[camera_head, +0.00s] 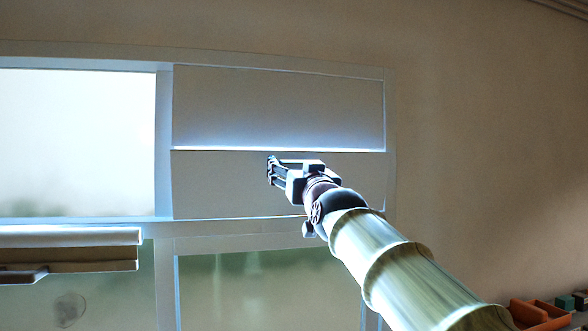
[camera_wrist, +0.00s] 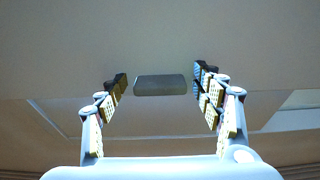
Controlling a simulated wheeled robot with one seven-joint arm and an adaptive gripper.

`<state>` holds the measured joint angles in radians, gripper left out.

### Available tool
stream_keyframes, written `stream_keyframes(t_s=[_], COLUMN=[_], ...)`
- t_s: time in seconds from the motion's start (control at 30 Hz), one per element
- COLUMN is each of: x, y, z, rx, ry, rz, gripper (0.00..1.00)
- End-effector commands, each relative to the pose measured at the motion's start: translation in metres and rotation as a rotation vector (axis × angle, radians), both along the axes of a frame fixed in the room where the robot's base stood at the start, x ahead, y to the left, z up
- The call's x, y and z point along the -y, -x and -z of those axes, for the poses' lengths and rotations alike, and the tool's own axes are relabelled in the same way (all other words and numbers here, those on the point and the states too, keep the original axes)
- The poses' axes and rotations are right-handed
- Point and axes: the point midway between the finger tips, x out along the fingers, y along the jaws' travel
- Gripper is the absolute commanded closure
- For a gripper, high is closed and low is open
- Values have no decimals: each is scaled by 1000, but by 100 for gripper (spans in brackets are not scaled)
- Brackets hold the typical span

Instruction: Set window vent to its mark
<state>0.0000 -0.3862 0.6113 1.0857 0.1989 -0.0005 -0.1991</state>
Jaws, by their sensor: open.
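The window vent is a pale panel (camera_head: 235,185) in the right half of the window frame, below another pale panel (camera_head: 280,105). A bright horizontal line runs between the two panels. My gripper (camera_head: 271,171) is in front of the lower panel, seen from the side. In the wrist view my gripper (camera_wrist: 160,78) is open, with a dark grey bar-like handle (camera_wrist: 160,88) between its fingertips. There is a visible gap on both sides of the handle. I cannot tell how deep the fingers reach around it. I cannot make out a mark.
A bright window pane (camera_head: 75,140) is to the left, and a ledge-like piece (camera_head: 70,237) juts out at lower left. Orange bins (camera_head: 540,315) stand at lower right. The wall (camera_head: 480,150) to the right is bare.

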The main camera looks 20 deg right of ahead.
Motion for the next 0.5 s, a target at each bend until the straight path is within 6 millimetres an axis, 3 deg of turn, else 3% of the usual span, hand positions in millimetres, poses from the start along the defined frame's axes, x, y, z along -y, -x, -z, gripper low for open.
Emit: stream_keyframes(t_s=[0.27, 0.5], x=[0, 0], y=[5, 29], z=[0, 6], rx=[1, 2], ry=[0, 0], rz=[0, 0], gripper=[33, 33])
